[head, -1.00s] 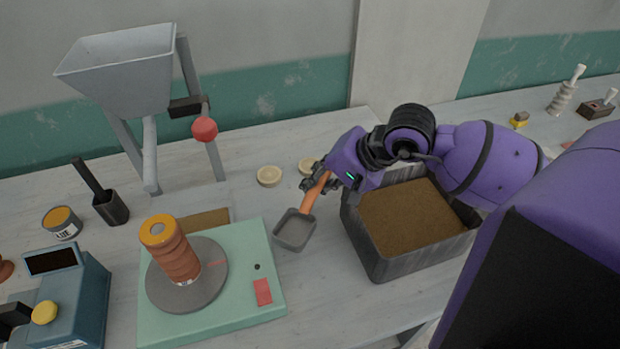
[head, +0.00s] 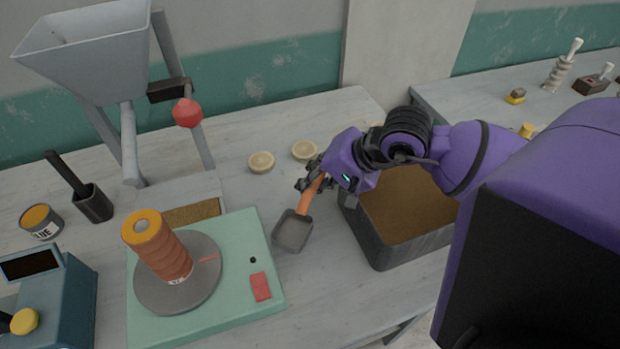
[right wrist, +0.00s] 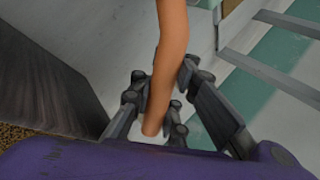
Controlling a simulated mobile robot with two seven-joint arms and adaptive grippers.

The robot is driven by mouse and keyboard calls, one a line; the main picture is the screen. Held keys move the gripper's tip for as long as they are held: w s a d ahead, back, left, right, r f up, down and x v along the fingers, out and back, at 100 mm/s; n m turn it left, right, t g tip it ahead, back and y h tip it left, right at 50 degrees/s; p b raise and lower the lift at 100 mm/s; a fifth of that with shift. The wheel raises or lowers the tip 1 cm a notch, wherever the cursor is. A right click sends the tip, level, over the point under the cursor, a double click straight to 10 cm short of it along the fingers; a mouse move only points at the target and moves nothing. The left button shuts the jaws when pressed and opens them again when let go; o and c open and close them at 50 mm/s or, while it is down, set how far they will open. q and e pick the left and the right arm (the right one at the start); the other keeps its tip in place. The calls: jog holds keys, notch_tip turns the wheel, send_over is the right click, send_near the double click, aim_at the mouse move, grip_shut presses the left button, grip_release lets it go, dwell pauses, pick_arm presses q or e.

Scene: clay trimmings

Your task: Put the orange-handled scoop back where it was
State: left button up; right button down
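The scoop has an orange handle (head: 311,195) and a grey square pan (head: 293,231). It is between the green-topped device and the grey bin, pan toward the front. My right gripper (head: 312,182) is at the upper end of the handle. In the right wrist view the orange handle (right wrist: 170,55) runs between the fingers of my right gripper (right wrist: 162,92), which appear closed against both sides. I cannot tell whether the pan touches the table. My left gripper is in neither view.
A grey bin (head: 376,237) of brown material stands right of the scoop, under my right arm. The green device (head: 235,250) carries a stack of orange-brown discs (head: 160,250). Two pale round pieces (head: 261,162) (head: 304,150) lie behind. A hopper (head: 85,50) stands back left.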

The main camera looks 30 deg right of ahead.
jog(key=shift+f, duration=0.2)
jog(key=c, duration=2.3)
grip_release()
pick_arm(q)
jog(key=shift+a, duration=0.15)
pick_arm(e)
jog(key=o, duration=0.6)
jog(key=shift+a, duration=0.1)
jog(key=shift+r, duration=0.3)
jog(key=shift+r+p, duration=0.5)
jog(key=shift+r, duration=0.15)
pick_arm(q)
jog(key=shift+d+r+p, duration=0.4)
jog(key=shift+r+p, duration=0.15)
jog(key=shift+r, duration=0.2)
pick_arm(e)
jog(key=shift+v, duration=5.8)
